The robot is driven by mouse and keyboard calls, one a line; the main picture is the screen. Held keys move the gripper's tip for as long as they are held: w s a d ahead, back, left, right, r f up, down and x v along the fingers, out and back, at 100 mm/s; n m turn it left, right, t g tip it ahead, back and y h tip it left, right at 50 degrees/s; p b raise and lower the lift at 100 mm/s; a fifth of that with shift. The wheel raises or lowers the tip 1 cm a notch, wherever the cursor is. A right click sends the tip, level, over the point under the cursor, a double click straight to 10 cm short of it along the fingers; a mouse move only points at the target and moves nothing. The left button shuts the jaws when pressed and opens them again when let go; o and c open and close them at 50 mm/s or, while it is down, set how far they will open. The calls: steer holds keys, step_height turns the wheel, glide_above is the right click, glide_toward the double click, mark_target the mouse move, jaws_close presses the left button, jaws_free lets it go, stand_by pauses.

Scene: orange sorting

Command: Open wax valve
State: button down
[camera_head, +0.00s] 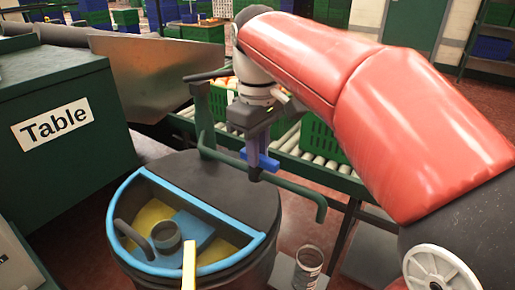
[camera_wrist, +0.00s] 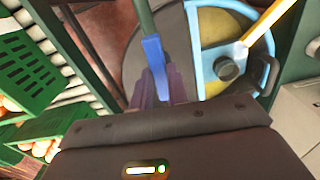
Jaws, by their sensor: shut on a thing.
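The wax valve has a blue lever (camera_head: 266,161) on a dark green pipe (camera_head: 300,189) that runs above the round wax drum (camera_head: 235,185). My gripper (camera_head: 254,172) is at the lever, shut on it. In the wrist view the blue lever (camera_wrist: 153,58) sits at the fingers (camera_wrist: 164,86), and the pipe runs up from it. My fingers hide part of the lever. The drum's open half has a blue rim (camera_head: 118,205) and holds yellow wax (camera_head: 150,214). I cannot see any wax flowing.
A green box labelled Table (camera_head: 60,160) stands at the left. A roller conveyor (camera_head: 325,162) with a green crate (camera_head: 320,140) lies behind the pipe. A yellow stick (camera_head: 189,265) leans over the drum's rim. A metal can (camera_head: 308,268) stands right of the drum.

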steer(key=shift+n, duration=0.5)
steer(key=c, duration=1.4)
jaws_free()
steer(key=shift+o, duration=0.2)
